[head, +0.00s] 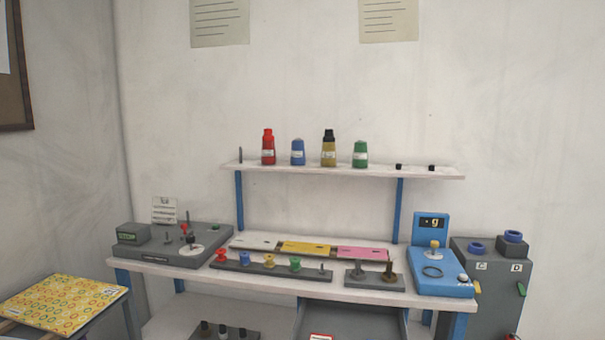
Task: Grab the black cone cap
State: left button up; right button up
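A black cap (329,134) sits on top of the gold thread cone (329,155) on the wall shelf. To its left on the shelf stand a red cone with a red top (268,150) and a blue cone (298,153). A green cone (360,155) stands to its right. Two small black pieces (399,167) lie further right on the shelf; they are too small to identify. Neither of my grippers is in view.
The shelf (450,171) stands on blue posts above a workbench (320,290). The bench carries a grey machine (150,250), a spool rack (270,268) and a blue device (440,280). A grey cabinet (490,300) stands right, a yellow-patterned board (65,302) lower left. Space before the shelf is open.

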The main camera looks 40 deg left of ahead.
aim_at(328, 137)
jog(key=u, duration=1)
